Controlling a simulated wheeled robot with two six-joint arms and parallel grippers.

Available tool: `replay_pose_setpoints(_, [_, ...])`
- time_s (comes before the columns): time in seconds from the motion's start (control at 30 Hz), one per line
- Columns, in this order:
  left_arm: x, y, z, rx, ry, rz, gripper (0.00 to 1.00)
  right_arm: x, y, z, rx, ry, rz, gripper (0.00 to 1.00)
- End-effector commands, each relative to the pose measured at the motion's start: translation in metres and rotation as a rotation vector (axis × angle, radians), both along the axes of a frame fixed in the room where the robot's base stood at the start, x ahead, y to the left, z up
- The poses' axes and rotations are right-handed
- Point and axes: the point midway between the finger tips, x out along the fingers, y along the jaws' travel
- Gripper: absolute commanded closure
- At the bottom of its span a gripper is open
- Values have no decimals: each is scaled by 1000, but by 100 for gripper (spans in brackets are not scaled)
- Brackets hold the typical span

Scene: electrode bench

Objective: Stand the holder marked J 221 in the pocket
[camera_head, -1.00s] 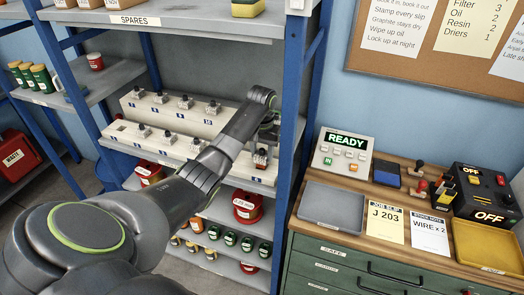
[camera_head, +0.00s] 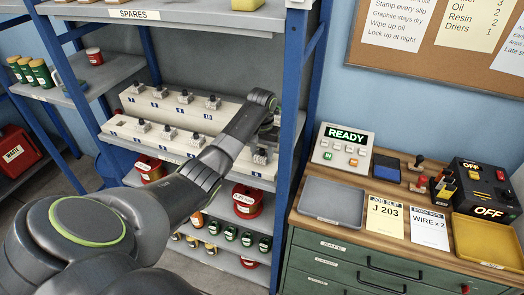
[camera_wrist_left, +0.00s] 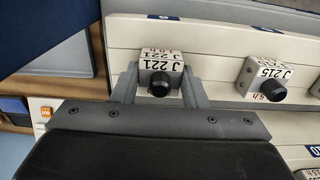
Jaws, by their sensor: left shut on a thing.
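The holder marked J 221 (camera_wrist_left: 161,68) is a small pale block with a round black knob, between the two grey fingers of my left gripper (camera_wrist_left: 160,88) in the left wrist view. The gripper is shut on it. In the head view my left arm reaches over the right end of the white stepped rack (camera_head: 222,124), and the gripper (camera_head: 266,141) is partly hidden behind the arm there. A holder (camera_head: 260,157) shows just below it. The pocket under the held holder is hidden, and I cannot tell whether the holder touches the rack. My right gripper is out of view.
Holder J 215 (camera_wrist_left: 265,80) stands beside the held one on the rack. Several other holders stand on both steps. A blue shelf post (camera_head: 296,120) is close on the right.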

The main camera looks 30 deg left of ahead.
Motion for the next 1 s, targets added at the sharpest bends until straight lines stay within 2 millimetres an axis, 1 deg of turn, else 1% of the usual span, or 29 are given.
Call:
replay_pose_setpoints(0.3, [1,0,0,0,-2,-1,98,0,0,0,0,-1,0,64])
replay_pose_setpoints(0.33, [1,0,0,0,-2,-1,56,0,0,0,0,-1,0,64])
replay_pose_setpoints(0.5, [0,0,-1,0,-1,0,35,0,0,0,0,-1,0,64])
replay_pose_setpoints(0.7, [-1,0,-2,0,2,0,35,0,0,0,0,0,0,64])
replay_pose_setpoints(0.8, [0,0,0,0,1,0,35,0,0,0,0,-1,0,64])
replay_pose_setpoints(0.87, [2,1,5,0,0,0,35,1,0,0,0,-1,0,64])
replay_pose_setpoints(0.97, [8,3,19,0,-2,0,35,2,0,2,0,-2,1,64])
replay_pose_setpoints(1.0, [11,4,27,1,-3,0,35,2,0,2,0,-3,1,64])
